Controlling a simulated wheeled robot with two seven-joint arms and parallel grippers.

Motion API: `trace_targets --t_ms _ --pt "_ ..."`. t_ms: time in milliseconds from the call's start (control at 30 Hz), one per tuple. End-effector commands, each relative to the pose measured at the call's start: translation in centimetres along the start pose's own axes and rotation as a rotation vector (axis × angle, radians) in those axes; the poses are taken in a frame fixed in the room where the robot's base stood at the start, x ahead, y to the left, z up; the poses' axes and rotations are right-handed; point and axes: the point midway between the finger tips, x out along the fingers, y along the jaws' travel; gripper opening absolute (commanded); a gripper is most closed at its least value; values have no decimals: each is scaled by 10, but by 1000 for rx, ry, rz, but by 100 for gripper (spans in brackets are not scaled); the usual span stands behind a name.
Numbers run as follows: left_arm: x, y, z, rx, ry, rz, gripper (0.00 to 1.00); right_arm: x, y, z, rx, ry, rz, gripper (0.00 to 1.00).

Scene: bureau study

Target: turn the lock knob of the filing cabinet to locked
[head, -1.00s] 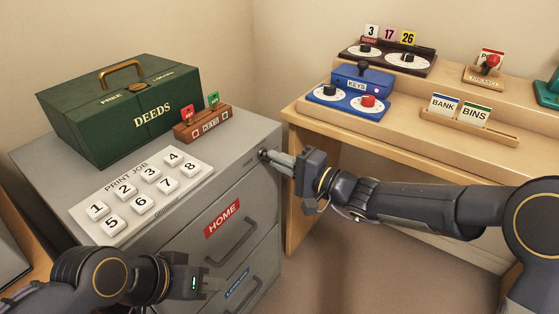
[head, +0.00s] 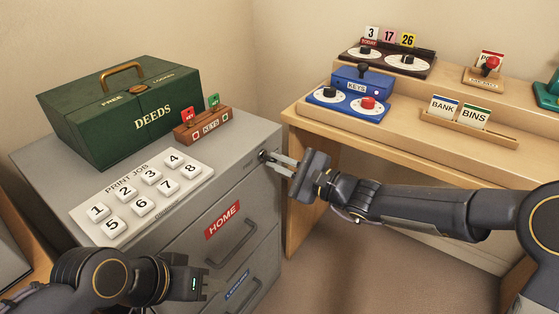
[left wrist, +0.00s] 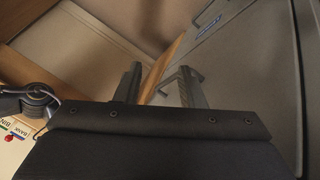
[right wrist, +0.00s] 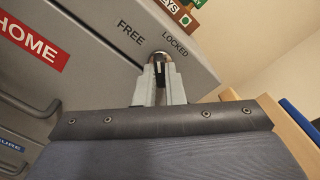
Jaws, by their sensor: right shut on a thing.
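The grey filing cabinet (head: 262,195) stands at the left of the head view, with its small lock knob (head: 263,155) high on the front, near the right edge. My right gripper (head: 275,161) is shut on the knob. In the right wrist view the knob (right wrist: 161,57) shows between the fingertips, partly hidden by them. The printed words FREE and LOCKED stand above it, FREE to the left and LOCKED nearer the knob; its pointing direction is hard to tell. My left gripper (head: 200,284) is open and empty low before the cabinet; its fingers show apart in the left wrist view (left wrist: 158,85).
On the cabinet top are a green DEEDS box (head: 125,115), a PRINT JOB button panel (head: 140,200) and a wooden KEYS rack (head: 203,126). Drawer handles (head: 235,242) jut from the front. A desk (head: 310,120) with dials and cards stands to the right.

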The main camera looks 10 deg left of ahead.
Motion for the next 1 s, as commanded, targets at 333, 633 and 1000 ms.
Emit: trace_targets --t_ms 333,633,1000 --pt "-17 8 -9 0 0 0 36 0 -2 1 332 2 1 0" --pt "-35 16 -18 0 0 0 36 -1 -2 1 595 3 0 0" --pt "-49 23 -25 0 0 0 36 0 0 0 795 4 1 0"
